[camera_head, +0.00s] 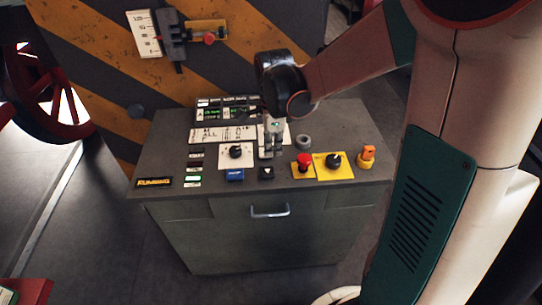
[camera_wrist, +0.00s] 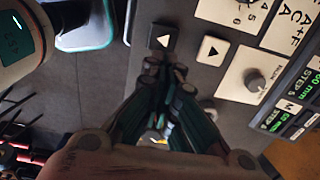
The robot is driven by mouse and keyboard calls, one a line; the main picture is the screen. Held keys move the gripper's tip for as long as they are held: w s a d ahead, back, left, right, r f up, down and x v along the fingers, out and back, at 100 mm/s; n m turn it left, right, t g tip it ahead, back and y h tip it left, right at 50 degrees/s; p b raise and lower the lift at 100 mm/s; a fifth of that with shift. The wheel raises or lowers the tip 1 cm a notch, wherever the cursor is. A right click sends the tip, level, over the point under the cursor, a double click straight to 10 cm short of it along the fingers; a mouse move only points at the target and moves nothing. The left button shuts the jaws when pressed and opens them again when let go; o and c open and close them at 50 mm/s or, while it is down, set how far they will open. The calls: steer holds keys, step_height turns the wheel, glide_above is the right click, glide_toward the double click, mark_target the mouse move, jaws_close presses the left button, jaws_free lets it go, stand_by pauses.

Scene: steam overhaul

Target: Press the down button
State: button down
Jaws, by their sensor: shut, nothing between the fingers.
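A small black button with a white triangle (camera_head: 266,173) is near the front edge of the grey console. In the wrist view the same black button (camera_wrist: 162,37) is just beyond my fingertips, its triangle seeming to point toward the console front. A white button with a black triangle (camera_wrist: 211,49) sits behind it, its triangle pointing toward the console back; my gripper hides it in the head view. My gripper (camera_head: 267,154) is shut and empty, pointing down close over the console, just behind the black button. It shows in the wrist view (camera_wrist: 165,72). Contact cannot be told.
Around it are a blue button (camera_head: 235,175), a white-plated dial (camera_head: 236,151), a red mushroom button (camera_head: 304,159), a yellow-plated knob (camera_head: 334,161) and an orange control (camera_head: 367,156). A display panel (camera_head: 215,110) stands at the back. A drawer handle (camera_head: 270,211) is on the front.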

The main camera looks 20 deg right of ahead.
steer(key=shift+a+r+p, duration=0.1)
steer(key=shift+r+p, duration=0.5)
steer(key=shift+r, duration=2)
stand_by(3.8)
